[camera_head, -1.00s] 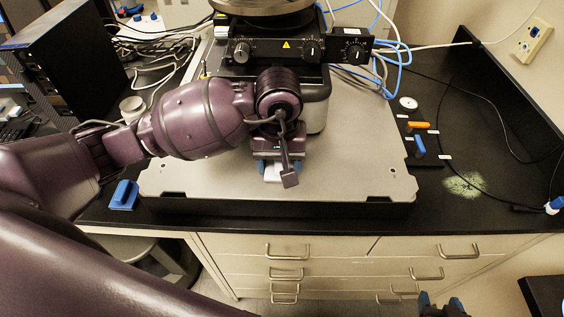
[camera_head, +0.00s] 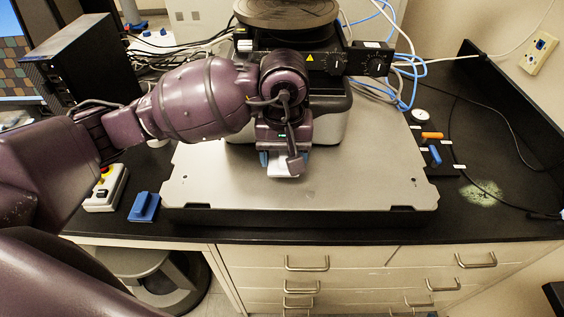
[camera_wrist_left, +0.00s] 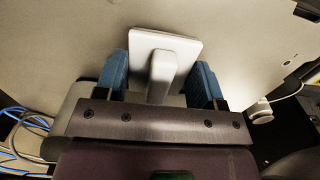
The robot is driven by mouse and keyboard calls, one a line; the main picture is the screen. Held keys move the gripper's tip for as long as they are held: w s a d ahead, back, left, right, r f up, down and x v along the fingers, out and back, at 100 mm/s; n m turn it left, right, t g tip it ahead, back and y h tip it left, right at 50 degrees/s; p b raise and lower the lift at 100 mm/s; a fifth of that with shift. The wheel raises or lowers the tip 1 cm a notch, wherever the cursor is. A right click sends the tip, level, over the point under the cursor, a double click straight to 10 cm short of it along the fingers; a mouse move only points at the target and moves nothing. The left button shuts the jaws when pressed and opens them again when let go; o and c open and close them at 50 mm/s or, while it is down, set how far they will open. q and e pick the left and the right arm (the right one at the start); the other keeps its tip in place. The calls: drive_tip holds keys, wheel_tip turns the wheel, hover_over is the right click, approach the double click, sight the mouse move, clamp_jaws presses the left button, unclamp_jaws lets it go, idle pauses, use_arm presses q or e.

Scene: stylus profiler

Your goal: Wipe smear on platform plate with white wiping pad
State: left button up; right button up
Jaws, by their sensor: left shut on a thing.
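My left gripper (camera_head: 284,160) is shut on the white wiping pad (camera_head: 285,168), low over the pale platform plate (camera_head: 345,190). The pad's white plate and upright handle (camera_wrist_left: 163,72) show between the blue fingers in the left wrist view. Whether the pad touches the plate is hard to tell. No smear stands out on the bare part of the plate; the gripper and arm hide some of it. A pale greenish patch (camera_head: 482,192) lies on the black bench right of the plate. My right gripper is not in view.
The profiler body (camera_head: 335,110) stands at the plate's back. Left are a blue block (camera_head: 144,206) and a control box with a yellow-and-red button (camera_head: 106,188). Right are orange- and blue-handled tools (camera_head: 432,136) and cables. The plate's front and right are clear.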

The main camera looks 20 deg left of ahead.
use_arm(q)
drive_tip(key=shift+a+r+p, duration=0.1)
drive_tip(key=shift+r+p, duration=0.3)
drive_tip(key=shift+r, duration=1.35)
